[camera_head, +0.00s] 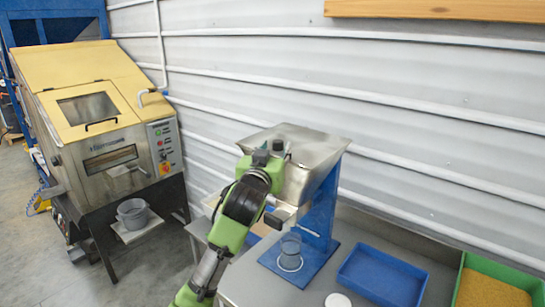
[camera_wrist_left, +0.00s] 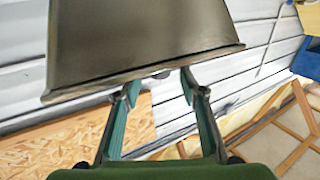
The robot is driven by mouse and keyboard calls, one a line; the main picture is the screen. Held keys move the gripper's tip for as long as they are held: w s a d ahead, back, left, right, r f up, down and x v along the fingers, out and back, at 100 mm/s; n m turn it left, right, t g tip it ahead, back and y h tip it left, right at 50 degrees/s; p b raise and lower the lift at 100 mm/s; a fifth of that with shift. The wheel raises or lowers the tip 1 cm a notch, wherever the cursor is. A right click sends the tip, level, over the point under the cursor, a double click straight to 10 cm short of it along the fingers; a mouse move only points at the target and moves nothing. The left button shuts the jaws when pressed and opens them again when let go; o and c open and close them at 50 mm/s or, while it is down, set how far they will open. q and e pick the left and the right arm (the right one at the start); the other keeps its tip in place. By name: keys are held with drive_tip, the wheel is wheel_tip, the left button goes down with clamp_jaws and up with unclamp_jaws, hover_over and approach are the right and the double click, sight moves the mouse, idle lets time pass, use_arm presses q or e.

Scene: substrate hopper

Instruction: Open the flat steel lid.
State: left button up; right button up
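In the left wrist view a dark steel surface with a lipped edge (camera_wrist_left: 145,45), seemingly the lid, fills the upper middle. A small dark tab (camera_wrist_left: 156,76) shows just under that edge. My left gripper (camera_head: 268,152) is at the hopper's near left side, by the lid's edge. In the wrist view its two fingers (camera_wrist_left: 160,85) stand apart with nothing between them, tips close to the edge; contact cannot be told. My right gripper is not in view.
A blue stand (camera_head: 321,207) holds the hopper on a grey bench. A clear beaker (camera_head: 290,250) stands below it. A blue tray (camera_head: 382,276), a white round item (camera_head: 338,300) and a green bin (camera_head: 490,282) are to the right. A yellow-topped machine (camera_head: 95,115) stands left.

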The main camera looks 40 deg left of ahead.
use_arm(q)
drive_tip(key=shift+v, duration=0.8)
